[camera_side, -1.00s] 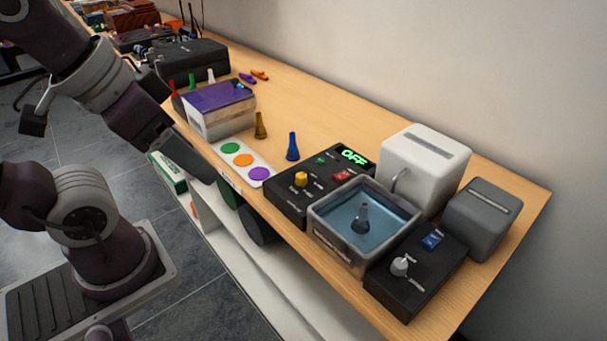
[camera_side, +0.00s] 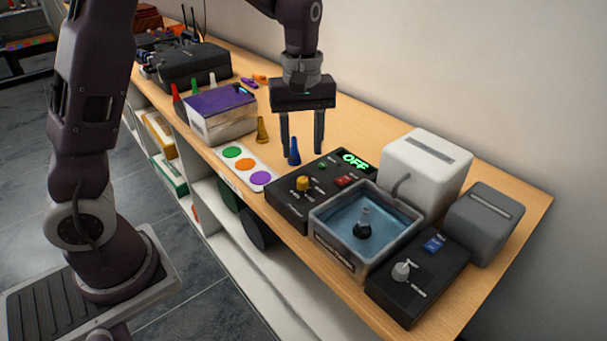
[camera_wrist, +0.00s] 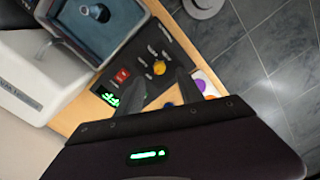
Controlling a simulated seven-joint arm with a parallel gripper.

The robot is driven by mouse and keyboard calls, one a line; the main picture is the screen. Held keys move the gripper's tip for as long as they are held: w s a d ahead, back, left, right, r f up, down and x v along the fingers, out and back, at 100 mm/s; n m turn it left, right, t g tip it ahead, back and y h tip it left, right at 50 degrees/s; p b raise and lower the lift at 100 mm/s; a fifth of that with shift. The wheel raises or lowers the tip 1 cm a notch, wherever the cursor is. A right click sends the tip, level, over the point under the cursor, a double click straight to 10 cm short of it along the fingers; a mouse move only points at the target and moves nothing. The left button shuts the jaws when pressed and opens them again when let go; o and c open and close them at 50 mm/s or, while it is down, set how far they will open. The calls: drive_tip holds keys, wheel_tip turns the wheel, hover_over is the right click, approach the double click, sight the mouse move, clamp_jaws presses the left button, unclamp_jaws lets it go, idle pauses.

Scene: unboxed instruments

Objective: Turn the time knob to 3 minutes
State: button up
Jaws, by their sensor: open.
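The black control box (camera_side: 283,206) lies on the wooden bench, with a green display (camera_side: 356,160) that reads OFF. A yellow knob (camera_side: 303,184) sits on its top, and a red switch (camera_side: 345,180) is to the right of it. In the wrist view the yellow knob (camera_wrist: 159,67) shows beyond the fingers. My gripper (camera_side: 303,150) points down, open and empty, above the bench behind the box, near the blue flask-shaped piece (camera_side: 294,152). The fingers are apart from the knob. In the wrist view my gripper (camera_wrist: 190,85) shows both fingers spread. Small knob labels are unreadable.
A water bath (camera_side: 330,212) with a flask in it adjoins the box. A white unit (camera_side: 425,165), a grey unit (camera_side: 483,215) and a second black box with a grey knob (camera_side: 401,271) stand right. A color-dot card (camera_side: 246,170) lies left.

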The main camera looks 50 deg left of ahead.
sight(303, 180)
drive_tip(key=shift+n, duration=0.3)
drive_tip(key=f, duration=0.6)
drive_tip(key=w+f, duration=0.1)
drive_tip(key=f, duration=0.2)
drive_tip(key=shift+a, duration=0.25)
drive_tip(key=shift+c, duration=0.3)
drive_tip(key=shift+r, duration=0.1)
clamp_jaws()
